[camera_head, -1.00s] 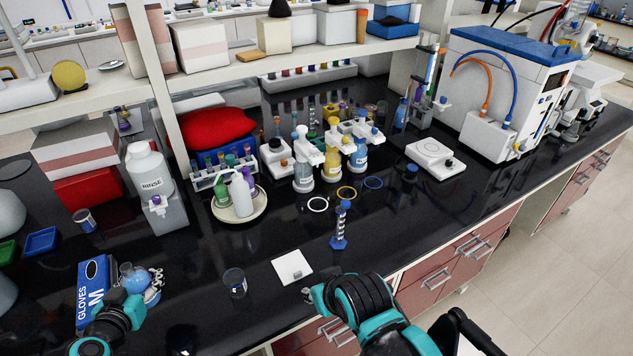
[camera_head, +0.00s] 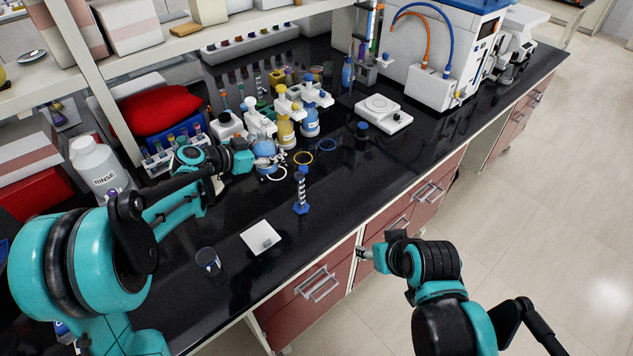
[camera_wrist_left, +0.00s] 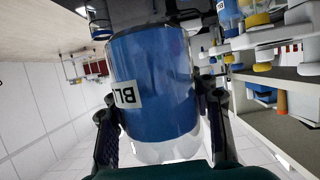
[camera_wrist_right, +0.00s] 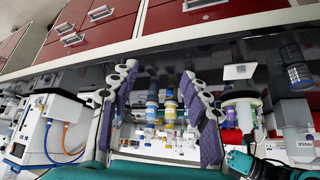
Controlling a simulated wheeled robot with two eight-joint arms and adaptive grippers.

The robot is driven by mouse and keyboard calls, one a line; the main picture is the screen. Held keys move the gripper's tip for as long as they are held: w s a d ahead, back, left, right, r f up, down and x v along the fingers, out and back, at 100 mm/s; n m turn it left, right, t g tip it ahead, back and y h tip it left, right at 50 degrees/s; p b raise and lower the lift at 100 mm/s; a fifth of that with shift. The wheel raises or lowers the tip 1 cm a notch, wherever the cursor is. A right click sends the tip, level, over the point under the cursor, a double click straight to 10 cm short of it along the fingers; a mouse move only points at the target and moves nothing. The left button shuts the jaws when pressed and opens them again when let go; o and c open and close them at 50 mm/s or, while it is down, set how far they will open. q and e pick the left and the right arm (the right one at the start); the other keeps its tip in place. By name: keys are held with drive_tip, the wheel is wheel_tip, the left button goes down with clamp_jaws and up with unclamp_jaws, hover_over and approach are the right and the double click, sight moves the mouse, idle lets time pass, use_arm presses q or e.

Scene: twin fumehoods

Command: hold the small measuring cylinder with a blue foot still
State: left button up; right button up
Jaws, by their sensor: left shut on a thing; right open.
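The small measuring cylinder (camera_head: 302,192) stands upright on its blue foot on the black bench, with a blue top and pale bands. Neither gripper touches it. My left gripper (camera_head: 258,156) is shut on a clear vessel of blue liquid (camera_head: 265,150), behind and left of the cylinder. In the left wrist view this labelled vessel (camera_wrist_left: 155,85) fills the space between the fingers. My right gripper (camera_head: 366,254) is open and empty at the bench's front edge, right of and nearer than the cylinder. I cannot make out the cylinder in the right wrist view.
A white square plate (camera_head: 261,238) and a dark beaker (camera_head: 208,261) are left of the cylinder. A white balance-like device (camera_head: 383,112) is farther right. Bench around the cylinder's right side is clear.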

drive_tip(key=w+a+f+n+y, duration=0.2)
drive_tip(key=w+a+n+y, duration=0.25)
drive_tip(key=w, duration=0.55)
drive_tip(key=n+t+y, duration=0.3)
drive_tip(key=n+y, duration=0.1)
drive_tip(key=y, duration=0.1)
approach(300, 189)
drive_tip(key=x, duration=0.3)
drive_tip(key=f+x, duration=0.1)
drive_tip(key=x, duration=0.3)
drive_tip(key=d+x, duration=0.1)
drive_tip(key=x, duration=0.3)
drive_tip(key=shift+w+a+f, duration=0.15)
drive_tip(key=shift+w+f, duration=0.05)
drive_tip(key=shift+w, duration=0.15)
drive_tip(key=shift+c, duration=0.4)
clamp_jaws()
